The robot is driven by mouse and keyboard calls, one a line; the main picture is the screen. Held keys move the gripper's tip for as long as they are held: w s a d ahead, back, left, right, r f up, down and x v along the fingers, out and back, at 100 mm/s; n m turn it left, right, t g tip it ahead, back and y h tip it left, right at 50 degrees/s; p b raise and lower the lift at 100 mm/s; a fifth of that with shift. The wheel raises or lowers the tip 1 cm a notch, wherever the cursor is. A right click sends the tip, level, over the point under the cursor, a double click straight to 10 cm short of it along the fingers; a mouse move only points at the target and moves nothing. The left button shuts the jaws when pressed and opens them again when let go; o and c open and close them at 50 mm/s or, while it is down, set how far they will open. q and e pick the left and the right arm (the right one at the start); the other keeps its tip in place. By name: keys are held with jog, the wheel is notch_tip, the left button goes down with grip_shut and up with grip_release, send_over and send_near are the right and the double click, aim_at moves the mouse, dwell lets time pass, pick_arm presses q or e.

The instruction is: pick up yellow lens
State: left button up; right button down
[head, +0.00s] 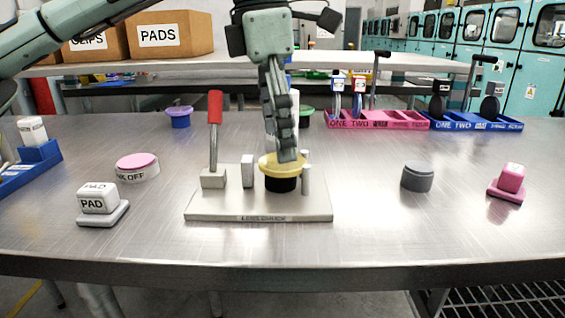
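The yellow lens (268,167) is a shallow yellow disc sitting on top of a black cylinder (281,184) on a white fixture board (225,206). My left gripper (286,152) comes down from above, its arm entering from the left, and its fingertips are at the lens and overlap it in the picture. The fingers are seen edge-on, so the gap between them and whether they grip the lens is hidden. My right gripper is not in the head view.
The board carries a red-handled lever (214,110) and small white posts. Nearby are a PAD block (98,198), a pink-topped disc (137,167), a grey cylinder (417,177) and a pink block (509,181). Pink (385,124) and blue (480,127) trays stand behind. The front table edge is clear.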

pick_arm(q)
notch_tip(320, 180, down, 2)
jog(key=shift+d+f, duration=0.1)
jog(key=shift+w, duration=0.1)
jog(key=c, duration=1)
jog(key=shift+r, duration=0.2)
jog(key=shift+c, duration=0.2)
